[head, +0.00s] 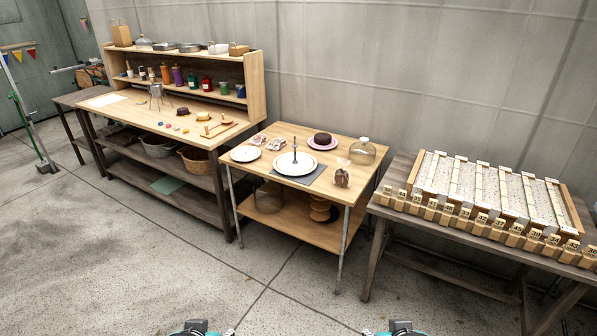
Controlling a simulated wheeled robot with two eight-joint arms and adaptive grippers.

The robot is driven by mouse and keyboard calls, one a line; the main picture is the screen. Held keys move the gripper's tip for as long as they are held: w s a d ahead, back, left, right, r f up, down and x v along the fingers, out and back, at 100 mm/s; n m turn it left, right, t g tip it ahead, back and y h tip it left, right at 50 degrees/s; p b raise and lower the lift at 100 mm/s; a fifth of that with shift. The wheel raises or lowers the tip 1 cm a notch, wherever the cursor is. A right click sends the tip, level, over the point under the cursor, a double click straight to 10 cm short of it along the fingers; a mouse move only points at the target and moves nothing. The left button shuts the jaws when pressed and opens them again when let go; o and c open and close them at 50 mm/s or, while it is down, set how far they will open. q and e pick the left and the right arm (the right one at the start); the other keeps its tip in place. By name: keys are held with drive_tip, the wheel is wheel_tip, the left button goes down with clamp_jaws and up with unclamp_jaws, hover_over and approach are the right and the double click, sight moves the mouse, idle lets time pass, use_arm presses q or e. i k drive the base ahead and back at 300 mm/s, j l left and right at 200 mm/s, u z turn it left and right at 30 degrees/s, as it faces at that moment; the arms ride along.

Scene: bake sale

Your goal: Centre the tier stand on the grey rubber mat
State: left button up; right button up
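The tier stand (281,162) is a white round plate with a dark upright rod at its middle. It stands upright on the small middle table. The grey rubber mat (313,179) lies flat partly under it. The mat shows mainly at the plate's front and right, so the stand sits toward the back left of it; the rest of the mat is hidden. My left gripper (195,328) and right gripper (400,328) just show at the bottom edge, far from the table. Their fingers are too cut off to tell open from shut.
The table (254,171) also bears a white plate (246,154), a dark cake on a pink plate (322,141), a glass dome (363,152) and a brown item (342,177). A shelved bench stands left, a table with numbered trays right. The floor in front is clear.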

sight(293, 163)
drive_tip(key=i+z, duration=0.1)
drive_tip(key=z, duration=0.45)
drive_tip(key=i+j+z, duration=0.4)
drive_tip(key=j, duration=0.25)
drive_tip(key=i+j+z, duration=0.4)
drive_tip(key=j, duration=0.4)
drive_tip(key=i+l, duration=0.05)
drive_tip(key=i, duration=0.05)
